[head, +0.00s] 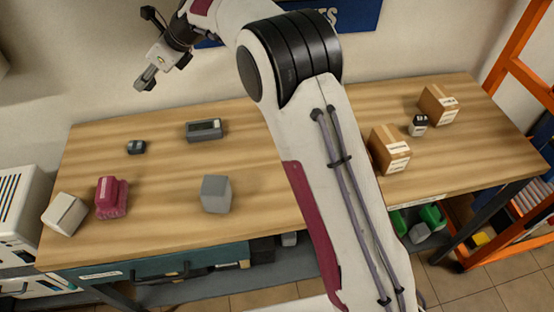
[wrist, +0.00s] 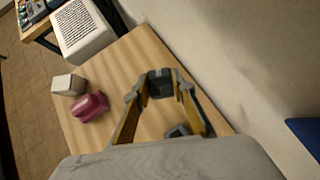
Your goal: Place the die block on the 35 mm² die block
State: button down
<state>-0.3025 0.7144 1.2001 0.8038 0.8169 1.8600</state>
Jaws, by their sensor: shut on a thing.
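My gripper (head: 147,84) is raised above the far left part of the bench, near the wall. In the wrist view its two yellow-sided fingers are closed around a dark block (wrist: 160,83), which I take for the die block. In the head view that block is too small to make out clearly. A small dark block (head: 136,147) lies on the bench below the gripper and apart from it; it looks like the 35 mm² die block, but no marking is readable. In the wrist view I cannot tell it from the held block, which may hide it.
On the wooden bench (head: 165,170) stand a grey open-topped holder (head: 205,130), a grey block (head: 216,195), a maroon block (head: 112,198) and a white box (head: 64,213). The wall rises behind.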

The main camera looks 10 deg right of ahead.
jog(key=s+d+r+m+t+h, duration=0.1)
jog(key=s+d+m, duration=0.1)
jog(key=d, duration=1.3)
jog(key=s+d+r+m+t+h, duration=0.1)
jog(key=d+r+m+t, duration=0.1)
jog(key=d, duration=1.3)
jog(key=s+d+f+m, duration=0.2)
jog(key=s+d, duration=0.7)
jog(key=d, duration=0.1)
jog(key=s+a+f+n, duration=0.2)
jog(key=s+f, duration=0.3)
jog(key=s, duration=0.5)
jog(key=shift+f, duration=0.1)
jog(key=shift+f, duration=3.15)
